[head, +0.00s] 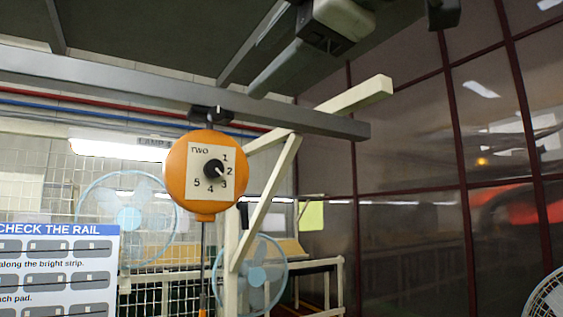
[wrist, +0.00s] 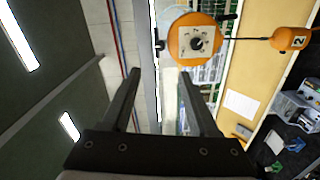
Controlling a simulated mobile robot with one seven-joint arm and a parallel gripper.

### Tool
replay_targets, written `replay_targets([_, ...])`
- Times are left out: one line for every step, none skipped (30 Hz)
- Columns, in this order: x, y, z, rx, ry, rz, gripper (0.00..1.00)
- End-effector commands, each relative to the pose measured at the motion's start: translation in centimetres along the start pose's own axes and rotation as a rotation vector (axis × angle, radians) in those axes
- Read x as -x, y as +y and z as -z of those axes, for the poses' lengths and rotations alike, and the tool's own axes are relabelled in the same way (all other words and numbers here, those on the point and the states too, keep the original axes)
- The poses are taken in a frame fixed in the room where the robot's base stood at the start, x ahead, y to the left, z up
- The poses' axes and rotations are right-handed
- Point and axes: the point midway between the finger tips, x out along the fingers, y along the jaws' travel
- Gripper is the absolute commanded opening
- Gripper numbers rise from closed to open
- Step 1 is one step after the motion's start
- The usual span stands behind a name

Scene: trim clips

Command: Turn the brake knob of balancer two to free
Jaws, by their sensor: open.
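Balancer two is a round orange housing (head: 175,178) hung under the grey rail; it also shows in the wrist view (wrist: 180,35), turned sideways. Its pale plate (head: 197,150) reads TWO and carries numbers 1 to 5 around a black dial knob (head: 213,169), whose white mark points near 2. A small black piece (head: 243,214) sits beside the housing's lower right and shows in the wrist view (wrist: 227,17). No lock or free wording is readable, so I cannot tell which part is the brake knob. My gripper (wrist: 159,74) is open and empty, apart from the housing.
The grey rail (head: 120,84) runs across above the balancer, with a cream diagonal brace (head: 265,205) close on its right. Fans (head: 130,215) and a wire mesh stand behind. A sign (head: 60,230) is at lower left.

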Motion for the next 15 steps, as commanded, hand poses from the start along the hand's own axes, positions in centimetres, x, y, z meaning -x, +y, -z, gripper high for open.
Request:
replay_targets([0.8, 0.0, 0.0, 0.000, 0.000, -0.002, 0.60])
replay_targets([1.2, 0.0, 0.0, 0.000, 0.000, -0.002, 0.60])
replay_targets([1.6, 0.0, 0.0, 0.000, 0.000, -0.002, 0.60])
replay_targets([1.9, 0.0, 0.0, 0.000, 0.000, -0.001, 0.60])
replay_targets([2.1, 0.0, 0.0, 0.000, 0.000, -0.001, 0.60])
replay_targets([2.3, 0.0, 0.0, 0.000, 0.000, -0.001, 0.60])
replay_targets([2.4, 0.0, 0.0, 0.000, 0.000, -0.001, 0.60])
replay_targets([2.5, 0.0, 0.0, 0.000, 0.000, 0.000, 0.60])
replay_targets([2.5, 0.0, 0.0, 0.000, 0.000, 0.000, 0.60])
replay_targets([2.5, 0.0, 0.0, 0.000, 0.000, 0.000, 0.60])
replay_targets([2.5, 0.0, 0.0, 0.000, 0.000, 0.000, 0.60])
replay_targets([2.5, 0.0, 0.0, 0.000, 0.000, 0.000, 0.60])
replay_targets([2.5, 0.0, 0.0, 0.000, 0.000, 0.000, 0.60])
replay_targets([2.5, 0.0, 0.0, 0.000, 0.000, 0.000, 0.60])
replay_targets([2.5, 0.0, 0.0, 0.000, 0.000, 0.000, 0.60])
